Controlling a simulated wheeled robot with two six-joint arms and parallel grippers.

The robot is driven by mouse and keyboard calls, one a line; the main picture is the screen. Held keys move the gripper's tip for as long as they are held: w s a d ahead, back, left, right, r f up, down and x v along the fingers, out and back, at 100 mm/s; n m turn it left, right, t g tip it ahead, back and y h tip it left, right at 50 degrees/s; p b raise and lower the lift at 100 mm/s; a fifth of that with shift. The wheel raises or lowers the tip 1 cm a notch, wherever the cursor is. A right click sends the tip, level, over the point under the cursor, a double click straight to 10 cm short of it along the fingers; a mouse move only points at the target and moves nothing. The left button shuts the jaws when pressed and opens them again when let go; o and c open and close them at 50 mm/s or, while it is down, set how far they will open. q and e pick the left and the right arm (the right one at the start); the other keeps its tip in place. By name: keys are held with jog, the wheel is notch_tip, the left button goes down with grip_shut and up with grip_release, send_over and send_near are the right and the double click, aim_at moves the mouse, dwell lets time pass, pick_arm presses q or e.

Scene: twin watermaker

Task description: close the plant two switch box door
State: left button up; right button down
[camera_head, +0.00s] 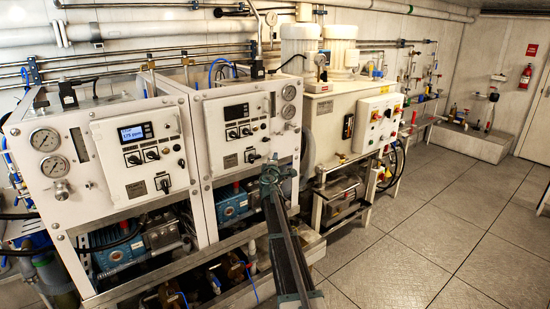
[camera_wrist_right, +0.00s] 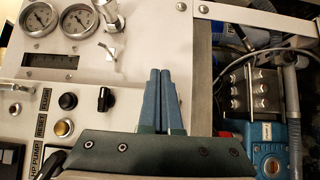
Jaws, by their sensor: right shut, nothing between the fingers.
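Two similar white units stand side by side; I take the right one as plant two. Its switch box door (camera_head: 238,130) is a pale panel with a dark display, knobs and a lower rotary switch. In the right wrist view its labelled face (camera_wrist_right: 22,110) shows at lower left. I cannot tell whether its edge has a gap. My right gripper (camera_head: 270,168) is shut and empty, in front of the unit's lower right front; its fingertips (camera_wrist_right: 160,72) point past the black rotary switch (camera_wrist_right: 105,98). Contact cannot be judged. My left gripper is out of view.
The left unit (camera_head: 90,190) has its own switch box (camera_head: 138,155) with a lit display. Two gauges (camera_wrist_right: 58,19) and a valve handle (camera_wrist_right: 110,45) are close to my right fingers. A white cabinet (camera_head: 335,110) stands to the right. The tiled floor (camera_head: 430,235) is clear.

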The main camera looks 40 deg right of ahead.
jog(key=s, duration=1.1)
jog(key=shift+s, duration=0.4)
jog(key=shift+d, duration=0.15)
jog(key=s+a+f+m+g+y, duration=0.1)
jog(key=s+a+f+m+g, duration=0.2)
jog(key=a, duration=0.7)
jog(key=s+a+f+m+g+y, duration=0.1)
jog(key=s+a+f+m+y, duration=0.15)
jog(key=a+f, duration=0.55)
jog(key=s+a+f+m+g+y, duration=0.1)
jog(key=s+a+f+m+g, duration=0.15)
jog(key=a, duration=1.05)
jog(key=s+a+f+n+g+y, duration=0.1)
jog(key=s+a+f+g+y, duration=0.2)
jog(key=s+a, duration=0.8)
jog(key=s+a+f+n+g+y, duration=0.1)
jog(key=s+a+f+g+y, duration=0.2)
jog(key=s+a, duration=0.9)
notch_tip(320, 180, down, 2)
jog(key=a+g, duration=0.1)
jog(key=a, duration=0.1)
jog(key=shift+a+f, duration=0.2)
jog(key=shift+a, duration=0.15)
